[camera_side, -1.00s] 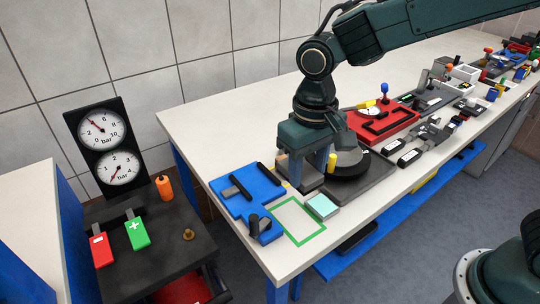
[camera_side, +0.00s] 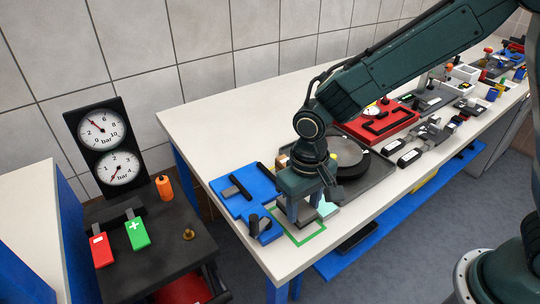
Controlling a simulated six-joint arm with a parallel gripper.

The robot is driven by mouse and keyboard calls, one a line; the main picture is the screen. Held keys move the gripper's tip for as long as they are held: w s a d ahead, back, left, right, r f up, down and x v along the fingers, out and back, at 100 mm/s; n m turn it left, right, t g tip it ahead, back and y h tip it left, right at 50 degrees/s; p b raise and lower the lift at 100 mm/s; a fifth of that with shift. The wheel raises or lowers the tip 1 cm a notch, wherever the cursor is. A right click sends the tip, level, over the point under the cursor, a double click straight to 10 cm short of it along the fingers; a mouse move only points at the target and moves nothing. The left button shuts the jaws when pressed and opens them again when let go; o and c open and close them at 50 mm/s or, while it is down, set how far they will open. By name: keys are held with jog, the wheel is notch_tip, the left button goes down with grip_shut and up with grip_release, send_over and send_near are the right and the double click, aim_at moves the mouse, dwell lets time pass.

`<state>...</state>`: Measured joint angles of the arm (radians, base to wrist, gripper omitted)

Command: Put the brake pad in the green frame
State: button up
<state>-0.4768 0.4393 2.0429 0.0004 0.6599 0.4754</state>
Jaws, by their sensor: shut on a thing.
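The green frame (camera_side: 314,239) is a green outline on the white table near its front left edge. My gripper (camera_side: 304,211) points down over the frame and is shut on the brake pad (camera_side: 297,221), a flat dark grey piece. The pad is low, over or inside the frame's outline. I cannot tell whether it touches the table. My gripper and the pad hide the back and middle of the frame.
A blue fixture (camera_side: 247,190) with black parts stands close left of the frame. Behind is a dark round disc (camera_side: 346,155) on a dark plate. The table edge is just in front.

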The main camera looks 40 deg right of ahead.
aim_at(303, 210)
jog(key=shift+f, duration=1.15)
jog(key=shift+f, duration=0.15)
jog(key=o, duration=0.8)
jog(key=shift+r, duration=6.2)
